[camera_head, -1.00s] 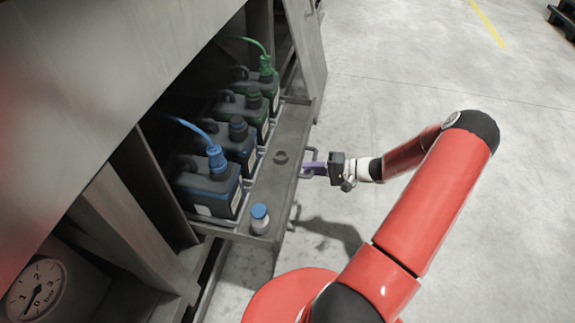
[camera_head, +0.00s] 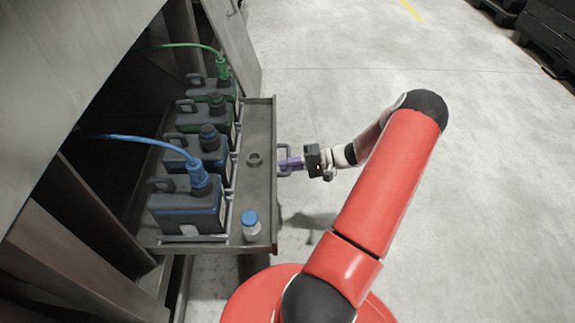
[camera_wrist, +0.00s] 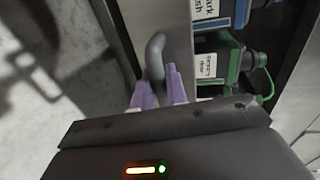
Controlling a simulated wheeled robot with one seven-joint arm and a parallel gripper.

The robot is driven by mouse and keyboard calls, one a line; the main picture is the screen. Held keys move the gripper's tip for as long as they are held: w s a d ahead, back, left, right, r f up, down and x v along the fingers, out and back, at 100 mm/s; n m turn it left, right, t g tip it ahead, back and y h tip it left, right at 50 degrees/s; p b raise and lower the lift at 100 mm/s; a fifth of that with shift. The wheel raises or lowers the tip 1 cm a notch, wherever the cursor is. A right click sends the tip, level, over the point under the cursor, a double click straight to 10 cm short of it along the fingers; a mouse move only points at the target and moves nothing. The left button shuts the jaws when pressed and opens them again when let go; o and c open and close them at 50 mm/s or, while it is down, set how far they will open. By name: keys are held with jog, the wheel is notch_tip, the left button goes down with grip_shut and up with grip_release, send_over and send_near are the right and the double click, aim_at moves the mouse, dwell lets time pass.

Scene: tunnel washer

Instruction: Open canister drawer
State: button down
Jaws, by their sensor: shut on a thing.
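The canister drawer (camera_head: 262,130) is a grey metal tray pulled well out of the dark cabinet in the head view. It carries dark canisters in a row, two blue (camera_head: 187,207) and two green (camera_head: 207,117). My gripper (camera_head: 284,163), with purple fingers, is shut on the drawer's bar handle (camera_head: 283,174) at the front edge. In the wrist view the grey handle (camera_wrist: 155,55) runs between the purple fingertips (camera_wrist: 159,84). A blue-capped bottle (camera_head: 250,226) stands upright at the drawer's near front corner.
A blue hose (camera_head: 140,139) and a green hose (camera_head: 185,45) run from canister caps back into the cabinet. An open grey door panel (camera_head: 236,45) stands beyond the drawer. The floor (camera_head: 480,190) to the right is clear; dark pallets (camera_head: 545,35) lie far right.

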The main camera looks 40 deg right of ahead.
jog(key=c, duration=1.7)
grip_release()
jog(key=shift+c, duration=0.2)
jog(key=v, duration=0.7)
jog(key=shift+s+d, duration=0.25)
jog(key=shift+d, duration=0.1)
jog(key=a+r+n+g, duration=0.1)
jog(key=a+r+g, duration=0.1)
jog(key=r, duration=0.1)
jog(key=w+a+r+g+h+p, duration=0.1)
jog(key=a+r, duration=0.2)
jog(key=w+a+r+n+g+p, duration=0.1)
jog(key=a+r+g, duration=0.1)
jog(key=a, duration=0.1)
jog(key=shift+w+r+n+g+h, duration=0.15)
jog(key=shift+r+n+g+h, duration=0.15)
jog(key=shift+r, duration=0.1)
jog(key=s+a+r+n+g+h+p, duration=0.25)
jog(key=a+r+h, duration=0.25)
jog(key=a+r, duration=0.6)
jog(key=s+a+r+n+t+h+p, duration=0.2)
jog(key=s+a+r+h, duration=0.4)
jog(key=s+a+r, duration=0.5)
notch_tip(320, 180, up, 4)
jog(key=shift+s+a+r+t+p, duration=0.25)
jog(key=shift+s+t+p, duration=0.45)
jog(key=shift+t, duration=0.55)
